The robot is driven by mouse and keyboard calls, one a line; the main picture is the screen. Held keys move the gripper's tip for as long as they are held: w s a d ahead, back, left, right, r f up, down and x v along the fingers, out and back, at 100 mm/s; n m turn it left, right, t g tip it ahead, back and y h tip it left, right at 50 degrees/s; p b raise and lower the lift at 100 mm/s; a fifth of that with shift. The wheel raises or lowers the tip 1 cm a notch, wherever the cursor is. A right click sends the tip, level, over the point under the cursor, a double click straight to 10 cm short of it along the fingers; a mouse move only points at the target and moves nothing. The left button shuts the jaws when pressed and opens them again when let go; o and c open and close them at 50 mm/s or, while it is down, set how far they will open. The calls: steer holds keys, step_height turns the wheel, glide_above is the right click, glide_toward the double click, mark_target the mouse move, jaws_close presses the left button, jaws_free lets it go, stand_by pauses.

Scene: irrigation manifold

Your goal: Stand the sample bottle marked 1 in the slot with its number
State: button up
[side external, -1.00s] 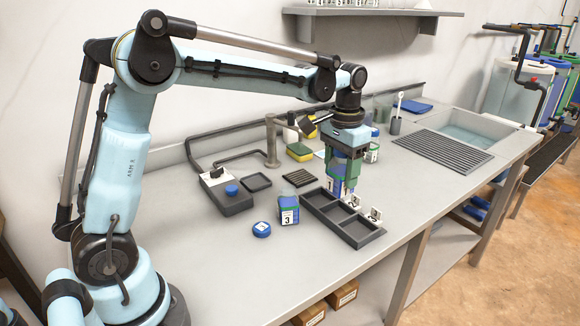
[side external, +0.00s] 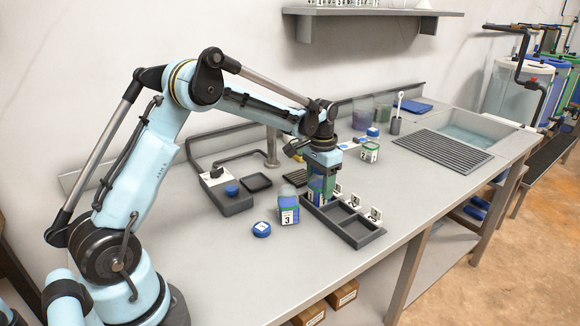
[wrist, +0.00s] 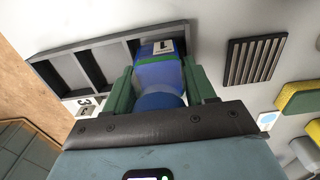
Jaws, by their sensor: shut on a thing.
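The bottle marked 1 (wrist: 160,72), blue with a blue cap, is between the green fingers of my gripper (wrist: 160,90) in the wrist view. In the side view my gripper (side external: 321,184) is shut on it at the left, far end of the dark three-slot rack (side external: 372,237). The bottle appears upright at the end slot beside the card marked 1 (side external: 338,189). The fingers and rack wall hide its base, so I cannot tell whether it touches the slot floor. The slots by card 2 (side external: 354,201) and card 3 (side external: 375,214) are empty.
The bottle marked 3 (side external: 288,211) stands left of the rack, near a loose blue cap (side external: 261,229). The bottle marked 2 (side external: 370,152) stands behind. A black ribbed pad (wrist: 254,61) lies beside the rack. The front table edge is clear.

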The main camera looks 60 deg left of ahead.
steer(key=shift+f, duration=0.15)
steer(key=o, duration=1.1)
step_height(320, 180, up, 12)
steer(key=shift+f, duration=0.2)
steer(key=shift+s+d+r, duration=0.2)
steer(key=shift+r, duration=0.25)
steer(key=s+d+r+t, duration=0.3)
steer(key=s+d, duration=0.3)
steer(key=s, duration=0.2)
steer(key=s+d+f+t, duration=0.1)
steer(key=s, duration=0.2)
steer(key=s+d+f+t, duration=0.1)
steer(key=s+d+f, duration=0.1)
steer(key=s, duration=0.2)
steer(key=s+d+f+t, duration=0.2)
steer(key=s, duration=0.1)
steer(key=shift+s+d+f, duration=0.1)
steer(key=shift+s+f, duration=0.05)
steer(key=shift+s, duration=0.2)
